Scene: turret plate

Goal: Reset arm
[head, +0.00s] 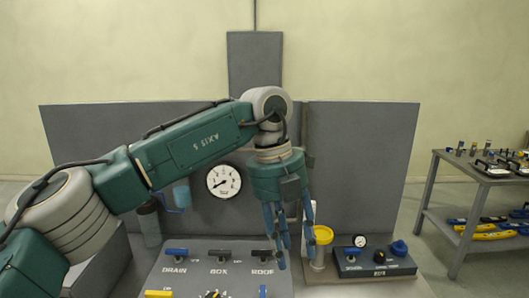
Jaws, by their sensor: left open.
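My left arm comes in from the left and reaches across the middle of the head view. My left gripper (289,240) points down, with its blue fingers apart and nothing seen between them. It hangs in front of the right part of the sloped control panel (205,258), near the ROOF switch (262,253). The panel also carries the DRAIN switch (177,251) and the BOX switch (219,252). I cannot tell whether the fingers touch the panel. My right gripper is not in view.
A yellow-topped container (322,236) stands just right of the gripper. Beside it is a dark box (372,262) with a small gauge and knobs. A round gauge (223,181) is on the grey back plate (350,160). A side table (500,175) with tools stands at the right.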

